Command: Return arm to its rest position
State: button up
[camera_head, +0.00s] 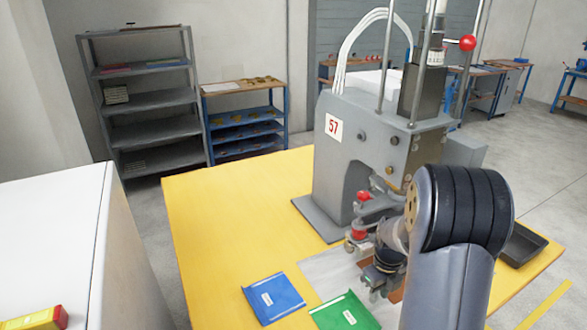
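My arm (455,230) rises at the right front and reaches over the yellow table (230,210). My gripper (378,278) is low over the table, in front of the grey welding press (340,150) marked 57. Its fingers are small and partly hidden by my own wrist, so I cannot tell whether they are open or shut, or whether they hold anything. A blue pouch (272,298) and a green pouch (345,314) lie flat on the table to the left of my gripper. A brown piece (397,294) shows partly behind my arm.
The press stands behind my gripper, with red knobs (360,230) close to my wrist. A dark tray (523,245) is at the table's right. A white cabinet (60,240) stands at left, with a yellow-red object (35,320) on it. The table's left part is clear.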

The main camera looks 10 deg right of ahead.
aim_at(373, 317)
jog(key=shift+f, duration=3.4)
